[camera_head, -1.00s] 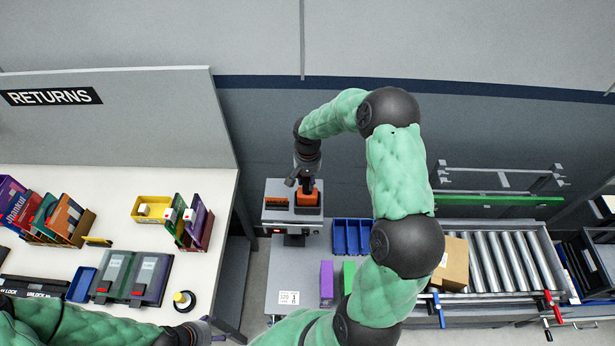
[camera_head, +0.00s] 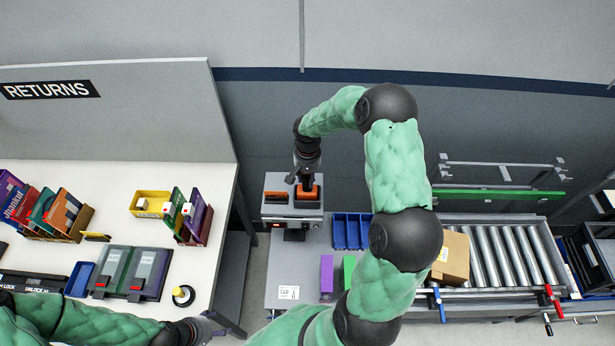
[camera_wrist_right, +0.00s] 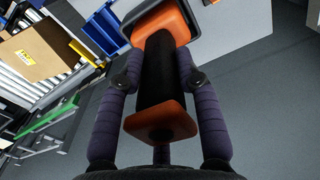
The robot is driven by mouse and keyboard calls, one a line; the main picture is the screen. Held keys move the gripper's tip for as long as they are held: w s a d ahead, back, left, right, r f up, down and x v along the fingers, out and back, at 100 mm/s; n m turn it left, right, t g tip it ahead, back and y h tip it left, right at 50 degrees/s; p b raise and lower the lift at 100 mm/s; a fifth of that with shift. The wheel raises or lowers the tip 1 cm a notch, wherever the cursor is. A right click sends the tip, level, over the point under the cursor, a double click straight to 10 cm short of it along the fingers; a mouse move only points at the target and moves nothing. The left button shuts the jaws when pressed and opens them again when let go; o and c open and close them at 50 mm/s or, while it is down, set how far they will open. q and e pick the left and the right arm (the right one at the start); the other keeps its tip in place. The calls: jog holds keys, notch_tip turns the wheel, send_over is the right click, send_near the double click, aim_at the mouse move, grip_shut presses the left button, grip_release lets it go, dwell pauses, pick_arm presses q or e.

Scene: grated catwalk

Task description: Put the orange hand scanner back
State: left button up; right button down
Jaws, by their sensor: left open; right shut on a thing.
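The orange hand scanner (camera_head: 307,192) is in my right gripper (camera_head: 306,184), at the right part of a grey stand (camera_head: 292,217). In the right wrist view the scanner has an orange head, a black handle (camera_wrist_right: 160,72) and an orange end (camera_wrist_right: 160,120). The right gripper's fingers (camera_wrist_right: 160,82) close on the black handle from both sides. I cannot tell whether the scanner touches the stand. My left gripper (camera_head: 212,330) is open at the bottom edge, just right of the white table.
An orange-topped slot (camera_head: 275,196) is left of the scanner. Blue bins (camera_head: 351,231), a purple block (camera_head: 326,277) and a green block (camera_head: 349,272) are nearby. The white table (camera_head: 205,275) holds several items.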

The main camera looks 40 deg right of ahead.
jog(key=shift+f+b, duration=0.3)
jog(key=shift+f, duration=0.1)
jog(key=c, duration=0.8)
grip_release()
notch_tip(320, 180, up, 12)
jog(key=shift+r, duration=0.1)
